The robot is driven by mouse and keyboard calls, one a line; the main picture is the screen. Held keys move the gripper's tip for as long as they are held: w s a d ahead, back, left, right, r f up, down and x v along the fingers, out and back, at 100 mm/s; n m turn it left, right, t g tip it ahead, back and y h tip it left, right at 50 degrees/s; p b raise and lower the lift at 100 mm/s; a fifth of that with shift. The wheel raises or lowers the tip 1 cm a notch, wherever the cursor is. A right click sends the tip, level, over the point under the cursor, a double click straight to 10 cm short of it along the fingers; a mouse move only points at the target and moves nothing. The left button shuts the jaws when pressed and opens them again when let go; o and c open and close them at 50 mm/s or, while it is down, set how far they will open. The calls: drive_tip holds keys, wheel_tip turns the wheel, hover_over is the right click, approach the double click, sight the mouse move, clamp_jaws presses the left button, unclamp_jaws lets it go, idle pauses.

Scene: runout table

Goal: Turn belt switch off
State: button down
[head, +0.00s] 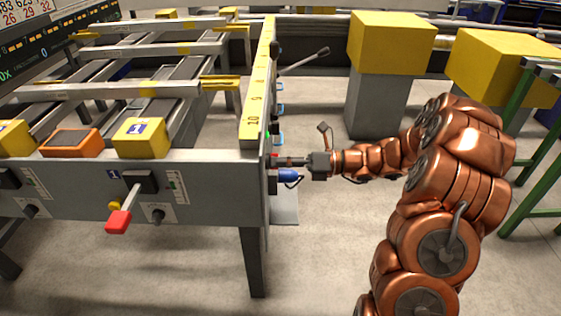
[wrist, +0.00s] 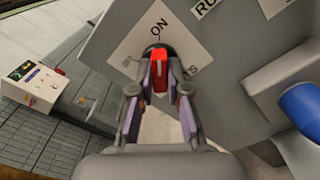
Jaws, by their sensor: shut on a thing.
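The belt switch is a red knob (wrist: 158,63) on a dark round base, set on a white diamond plate (wrist: 133,40) marked "ON" on the grey end panel. In the wrist view, my gripper (wrist: 160,84) has a finger on each side of the red knob and is shut on it. The knob points up toward the "ON" mark. Other lettering on the plate is partly covered by the fingers. In the head view, my gripper (head: 283,161) reaches the right end panel of the runout table from the right; the knob is hidden there.
A blue handle (head: 289,176) sticks out just below my gripper, and a blue part (wrist: 300,108) shows at right in the wrist view. A red-ended lever (head: 119,221) is on the front panel. Yellow boxes (head: 390,45) on pedestals stand behind my arm.

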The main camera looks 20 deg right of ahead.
drive_tip(key=shift+w+n+b, duration=0.1)
drive_tip(key=shift+n+b, duration=0.5)
drive_tip(key=shift+n, duration=8.2)
drive_tip(key=c, duration=1.1)
unclamp_jaws()
drive_tip(key=shift+c, duration=0.2)
drive_tip(key=shift+d, duration=0.1)
